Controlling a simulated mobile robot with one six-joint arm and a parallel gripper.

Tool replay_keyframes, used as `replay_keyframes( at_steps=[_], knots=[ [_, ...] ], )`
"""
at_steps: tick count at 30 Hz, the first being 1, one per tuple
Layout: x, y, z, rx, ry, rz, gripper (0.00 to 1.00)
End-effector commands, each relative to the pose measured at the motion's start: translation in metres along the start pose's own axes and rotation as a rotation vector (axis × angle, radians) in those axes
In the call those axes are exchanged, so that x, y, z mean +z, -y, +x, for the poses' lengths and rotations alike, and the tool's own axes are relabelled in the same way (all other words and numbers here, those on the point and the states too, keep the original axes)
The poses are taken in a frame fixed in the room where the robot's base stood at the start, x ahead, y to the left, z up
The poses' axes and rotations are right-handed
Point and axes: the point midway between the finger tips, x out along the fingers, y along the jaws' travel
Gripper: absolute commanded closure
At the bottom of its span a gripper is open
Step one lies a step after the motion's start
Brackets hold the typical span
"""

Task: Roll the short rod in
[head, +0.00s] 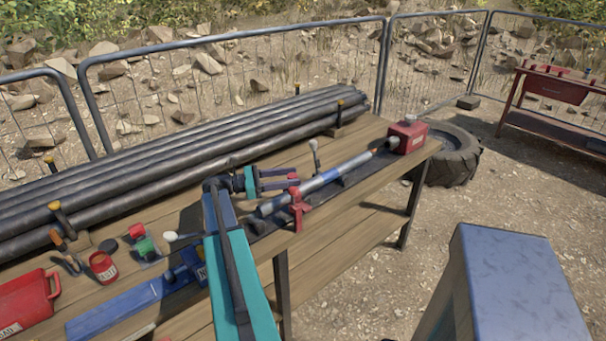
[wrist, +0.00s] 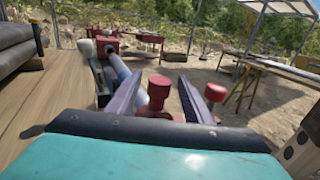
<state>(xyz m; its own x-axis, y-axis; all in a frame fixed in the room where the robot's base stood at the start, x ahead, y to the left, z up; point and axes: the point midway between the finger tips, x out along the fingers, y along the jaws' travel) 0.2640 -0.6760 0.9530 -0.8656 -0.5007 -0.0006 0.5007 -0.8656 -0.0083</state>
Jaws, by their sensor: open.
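A grey and blue rod (head: 328,180) lies along a dark rail on the wooden bench. Its near end is by a red clamp-like stand (head: 297,208), and its far end points at a red box (head: 409,136). My gripper (head: 295,180) is open and empty, with two purple fingers, just left of the rod's near part. In the wrist view a red knob (wrist: 159,90) shows between the fingers (wrist: 160,80). I cannot tell whether they touch it.
Several long dark pipes (head: 180,155) lie along the back of the bench (head: 350,222). A light-topped lever (head: 314,150) stands behind the rod. A red jar (head: 102,266) and a blue bar (head: 115,310) are at left.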

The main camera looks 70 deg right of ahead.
Motion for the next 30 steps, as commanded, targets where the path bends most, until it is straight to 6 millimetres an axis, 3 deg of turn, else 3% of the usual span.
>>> replay_keyframes(
  at_steps=[10, 23, 26, 30],
  knots=[
    [0.001, 0.000, 0.043, -0.001, 0.001, 0.000, 0.54],
    [0.000, 0.000, 0.050, 0.002, 0.001, 0.000, 0.54],
    [0.000, -0.001, 0.050, 0.002, 0.000, 0.000, 0.65],
    [0.000, -0.001, 0.050, 0.002, 0.000, 0.000, 0.89]
  ],
)
